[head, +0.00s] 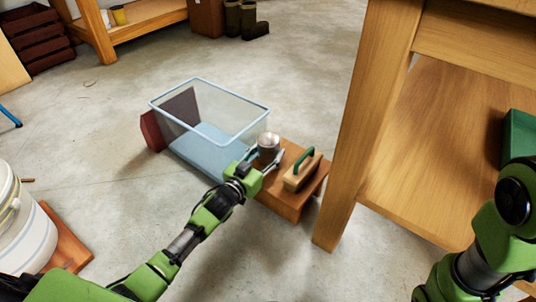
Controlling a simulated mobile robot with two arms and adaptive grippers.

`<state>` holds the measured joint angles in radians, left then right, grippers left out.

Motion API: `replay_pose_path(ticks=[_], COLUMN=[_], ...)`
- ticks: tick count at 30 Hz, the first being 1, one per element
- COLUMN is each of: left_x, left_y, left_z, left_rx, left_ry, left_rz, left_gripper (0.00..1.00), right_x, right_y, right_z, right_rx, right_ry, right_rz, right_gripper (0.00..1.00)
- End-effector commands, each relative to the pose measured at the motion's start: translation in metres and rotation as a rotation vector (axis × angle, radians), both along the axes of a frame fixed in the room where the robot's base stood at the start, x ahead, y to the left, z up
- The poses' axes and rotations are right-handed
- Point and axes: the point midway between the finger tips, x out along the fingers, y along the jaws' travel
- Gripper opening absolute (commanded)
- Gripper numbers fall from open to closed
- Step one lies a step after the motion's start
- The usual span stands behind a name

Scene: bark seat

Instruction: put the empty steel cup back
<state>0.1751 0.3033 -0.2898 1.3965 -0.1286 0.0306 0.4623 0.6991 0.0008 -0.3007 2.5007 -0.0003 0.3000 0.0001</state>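The steel cup (268,142) is upright at the left end of a low wooden stool or box (290,204), close to the corner of a clear bin. I cannot tell whether it rests on the wood or is held just above it. My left gripper (267,157) is at the cup, with one finger on each side of it. Whether the fingers press on the cup or stand slightly apart is too small to tell. The inside of the cup is not clear. My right arm shows at the right edge, but its gripper is not in view.
A wooden brush with a green handle (301,170) lies on the stool, right of the cup. The clear bin (210,115) stands behind left. A wooden workbench (352,130) blocks the right. The floor between is clear.

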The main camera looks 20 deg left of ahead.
Motion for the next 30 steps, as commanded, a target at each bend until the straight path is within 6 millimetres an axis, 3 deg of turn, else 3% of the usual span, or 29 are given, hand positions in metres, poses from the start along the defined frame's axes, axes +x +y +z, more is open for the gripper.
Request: replay_pose_path(ticks=[5,6,8,20,26,30], left_x=[0.0,0.0,0.0,0.0,-0.029,-0.06], left_y=[0.0,0.0,0.0,0.0,0.007,0.014], left_z=[-0.002,-0.003,-0.002,0.003,0.007,0.009], left_rx=[0.0,0.0,0.0,0.001,-0.001,-0.001], left_ry=[-0.001,0.0,-0.001,-0.001,0.004,0.004], left_rz=[0.0,0.0,0.0,0.0,0.0,0.001], left_gripper=[0.17,0.5,0.64,0.64,0.64,0.64], right_x=[0.0,0.0,0.0,0.0,0.0,0.0], right_y=[0.0,0.0,0.0,0.0,0.0,0.0], right_z=[-0.001,-0.001,0.0,0.002,0.026,0.046], right_rx=[0.0,0.0,0.0,0.0,0.001,0.001], right_ry=[-0.001,-0.001,-0.001,-0.001,-0.001,-0.001], right_rz=[0.0,0.0,0.0,0.0,-0.001,-0.001], right_gripper=[0.4,0.4,0.4,0.4,0.4,0.4])
